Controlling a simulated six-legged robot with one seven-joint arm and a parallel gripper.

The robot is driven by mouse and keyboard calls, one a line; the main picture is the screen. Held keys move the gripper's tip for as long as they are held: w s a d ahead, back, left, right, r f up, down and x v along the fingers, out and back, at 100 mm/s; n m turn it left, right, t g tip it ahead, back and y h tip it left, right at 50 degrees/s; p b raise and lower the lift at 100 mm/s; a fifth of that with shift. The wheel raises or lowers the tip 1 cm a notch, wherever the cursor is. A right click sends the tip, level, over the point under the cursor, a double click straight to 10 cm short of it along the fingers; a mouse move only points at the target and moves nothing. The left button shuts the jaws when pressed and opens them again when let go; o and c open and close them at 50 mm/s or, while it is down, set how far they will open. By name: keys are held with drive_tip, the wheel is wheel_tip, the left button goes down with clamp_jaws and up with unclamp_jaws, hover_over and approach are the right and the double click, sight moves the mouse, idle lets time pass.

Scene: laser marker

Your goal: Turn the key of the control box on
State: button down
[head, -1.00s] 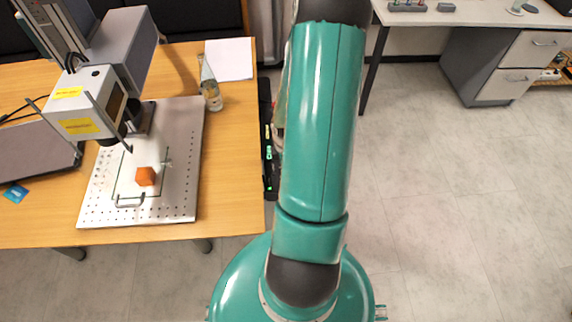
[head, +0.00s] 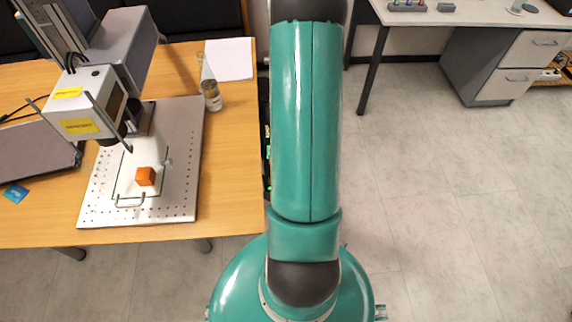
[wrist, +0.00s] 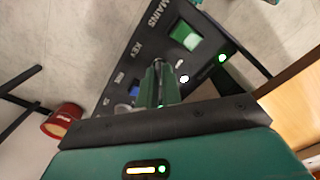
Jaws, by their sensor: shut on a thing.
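The control box (wrist: 118,78) shows in the wrist view as a black panel with the printed words MAINS and KEY. It has a lit green switch (wrist: 186,36), a green light (wrist: 222,58) and a blue button (wrist: 134,91). My gripper (wrist: 158,72) is at the panel beside the word KEY, shut on the key, which its fingers mostly hide. I cannot tell how far the key is turned. In the head view only a dark strip of the box with green lights shows between the table and my arm.
The wooden table (head: 235,180) at left carries the laser marker (head: 85,105), a perforated metal plate (head: 182,190), an orange cube (head: 145,176), a bottle (head: 210,90) and paper (head: 229,59). A red bin (wrist: 65,120) stands on the floor. Open floor (head: 460,220) lies to the right.

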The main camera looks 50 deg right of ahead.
drive_tip(key=shift+w+m, duration=0.1)
drive_tip(key=shift+m, duration=0.4)
drive_tip(key=c, duration=1.6)
unclamp_jaws()
wheel_tip(320, 180, up, 14)
drive_tip(key=shift+f, duration=0.1)
